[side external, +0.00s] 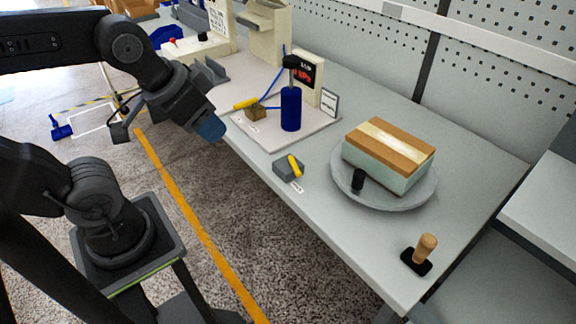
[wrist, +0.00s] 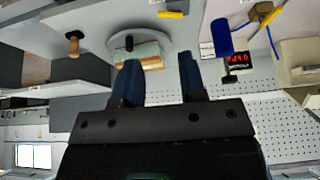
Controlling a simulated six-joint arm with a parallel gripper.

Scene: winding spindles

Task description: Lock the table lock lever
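The table lock lever (side external: 294,165) is a short yellow handle on a grey block at the bench's front edge, left of the round turntable. It lies slanted across the block top, and a small white label sits in front of it. The grey round turntable (side external: 350,192) carries a box-like block. My gripper (side external: 211,131) is in the air left of the lever, apart from it. Its two blue-tipped fingers (wrist: 159,66) are spread with nothing between them.
A brown-and-pale-green block (side external: 389,155) and a black knob (side external: 358,179) are on the turntable. Behind the lever stand a blue cylinder (side external: 291,109), a second yellow handle (side external: 246,103) and a red display (side external: 307,73). A wooden-handled stamp (side external: 426,247) stands at right.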

